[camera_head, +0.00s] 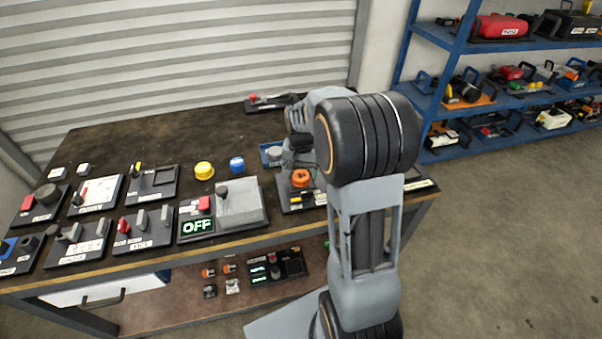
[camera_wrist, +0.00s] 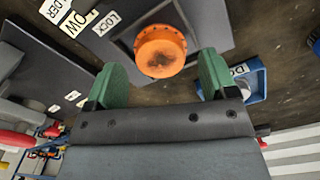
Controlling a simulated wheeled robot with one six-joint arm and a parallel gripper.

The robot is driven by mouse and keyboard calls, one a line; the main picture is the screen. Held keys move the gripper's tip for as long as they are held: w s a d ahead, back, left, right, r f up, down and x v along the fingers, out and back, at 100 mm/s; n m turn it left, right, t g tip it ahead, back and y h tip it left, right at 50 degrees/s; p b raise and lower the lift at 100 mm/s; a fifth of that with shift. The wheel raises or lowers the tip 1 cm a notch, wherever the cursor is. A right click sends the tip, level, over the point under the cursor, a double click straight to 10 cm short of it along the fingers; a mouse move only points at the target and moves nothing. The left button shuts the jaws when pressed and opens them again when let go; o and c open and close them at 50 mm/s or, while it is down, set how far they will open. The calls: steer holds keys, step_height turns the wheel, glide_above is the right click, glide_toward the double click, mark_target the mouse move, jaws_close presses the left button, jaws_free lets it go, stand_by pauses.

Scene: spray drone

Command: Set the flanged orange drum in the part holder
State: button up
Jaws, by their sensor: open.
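The flanged orange drum (camera_head: 302,178) sits at a dark square recess of a grey labelled panel (camera_head: 291,204), partly hidden by my arm. In the wrist view the drum (camera_wrist: 160,50) shows a toothed rim and a dark smudge on its face. The panel (camera_wrist: 197,22) there has a label ending in "DER" and one reading "LOCK"; it looks like the part holder. I cannot tell how deep the drum sits. My gripper (camera_wrist: 163,78) is open, its two green fingers apart on either side of the drum's near edge, not visibly touching it.
A blue-framed tray (camera_wrist: 248,82) lies beside the right finger. The bench's back left is clear.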

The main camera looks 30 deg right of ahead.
mark_target(301, 176)
step_height(301, 176, up, 10)
steer(key=p, duration=0.1)
steer(key=s+a+f+n+t, duration=0.1)
steer(key=s+a+n, duration=0.2)
steer(key=s, duration=0.5)
steer(key=s+a+n+t, duration=0.2)
steer(key=s+a+n, duration=0.2)
steer(key=s+a, duration=0.2)
steer(key=shift+s+a+f, duration=0.25)
steer(key=shift+s+f, duration=0.1)
steer(key=shift+s, duration=0.6)
